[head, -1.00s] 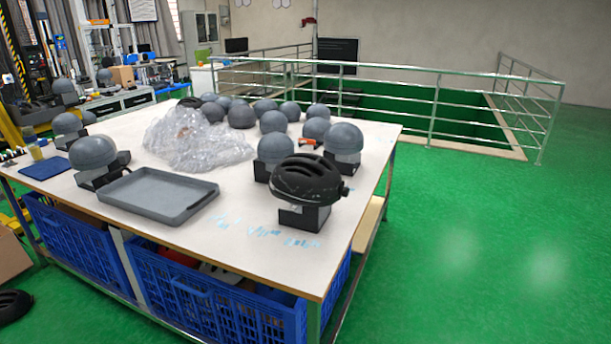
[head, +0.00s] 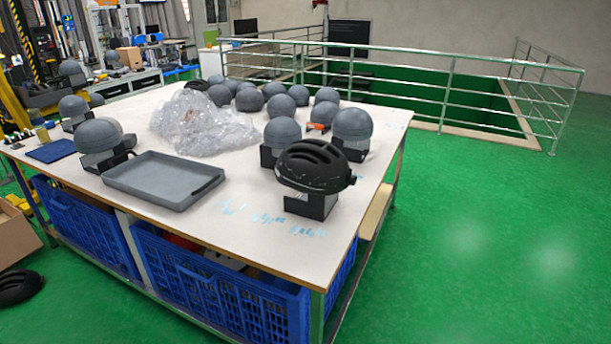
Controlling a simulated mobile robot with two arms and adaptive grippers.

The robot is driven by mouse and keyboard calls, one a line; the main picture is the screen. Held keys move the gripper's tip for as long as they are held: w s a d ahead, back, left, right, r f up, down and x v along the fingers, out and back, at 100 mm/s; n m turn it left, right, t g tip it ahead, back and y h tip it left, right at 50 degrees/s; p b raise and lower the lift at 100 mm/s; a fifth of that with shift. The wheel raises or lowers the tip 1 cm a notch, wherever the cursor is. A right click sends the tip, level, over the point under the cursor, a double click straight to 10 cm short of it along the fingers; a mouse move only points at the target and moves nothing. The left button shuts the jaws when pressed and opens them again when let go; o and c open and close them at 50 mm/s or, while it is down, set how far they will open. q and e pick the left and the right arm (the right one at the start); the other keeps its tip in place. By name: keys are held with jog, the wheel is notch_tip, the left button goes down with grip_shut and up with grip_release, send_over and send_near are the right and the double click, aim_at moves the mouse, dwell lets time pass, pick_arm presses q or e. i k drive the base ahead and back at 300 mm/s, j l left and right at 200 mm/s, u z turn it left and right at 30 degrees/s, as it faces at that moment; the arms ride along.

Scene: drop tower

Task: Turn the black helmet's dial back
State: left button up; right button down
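A black helmet (head: 313,163) with long vents sits on a dark block stand (head: 311,204) near the right front corner of the white table (head: 262,262). A small dark knob, perhaps the dial (head: 352,180), sticks out at the helmet's right side; its setting is too small to read. Another black helmet (head: 17,286) lies on the green floor at the far left. Neither of my grippers is in view.
A grey tray (head: 164,202), crumpled clear plastic (head: 203,122) and several grey headforms (head: 283,131) stand on the table. Blue crates (head: 205,290) sit under it. A metal railing (head: 445,92) guards a floor opening behind. Green floor (head: 475,240) at right is clear.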

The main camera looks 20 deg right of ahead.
aim_at(353, 178)
jog(key=i+l+u, duration=0.2)
jog(key=l+u, duration=0.15)
jog(key=l, duration=0.4)
jog(key=i+l+u, duration=0.1)
jog(key=l+u, duration=0.25)
jog(key=l, duration=0.4)
jog(key=l+u, duration=0.35)
jog(key=l, duration=0.45)
